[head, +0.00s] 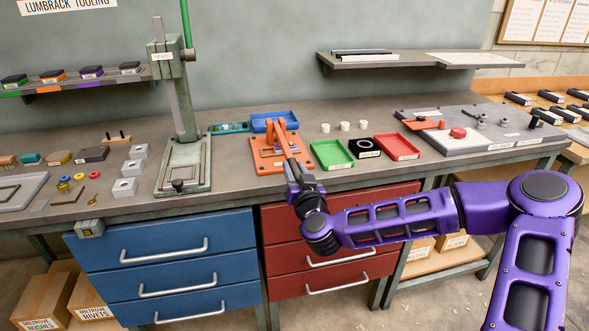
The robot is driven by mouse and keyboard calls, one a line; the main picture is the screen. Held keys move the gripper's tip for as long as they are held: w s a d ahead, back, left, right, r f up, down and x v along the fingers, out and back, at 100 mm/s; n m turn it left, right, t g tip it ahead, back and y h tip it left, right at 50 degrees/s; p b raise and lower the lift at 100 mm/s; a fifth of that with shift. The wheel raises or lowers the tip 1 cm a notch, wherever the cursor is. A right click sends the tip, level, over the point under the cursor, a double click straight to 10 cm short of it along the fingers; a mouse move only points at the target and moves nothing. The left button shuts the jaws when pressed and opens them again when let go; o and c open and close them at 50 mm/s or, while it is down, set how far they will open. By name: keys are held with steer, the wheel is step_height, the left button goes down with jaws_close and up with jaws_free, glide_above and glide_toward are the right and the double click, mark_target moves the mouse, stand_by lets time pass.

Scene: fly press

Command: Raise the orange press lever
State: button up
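The orange press has a flat orange base plate (262,163) on the bench, left of the green tray. Its orange lever (281,143) slopes from the press posts down toward the bench's front edge. My dark gripper (291,170) is at the lever's near, lower end, in front of the press. It overlaps that end in the picture; I cannot tell whether the fingers touch or grip it. The fingers are too small and hidden to show whether they are open or shut.
A tall grey-green press (182,110) stands to the left. A blue tray (287,121) lies behind the orange press. A green tray (333,154) and a red tray (397,147) lie to its right. Red drawers (340,235) are below my gripper. A shelf (420,60) hangs at the back.

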jaws_close()
stand_by(1.0)
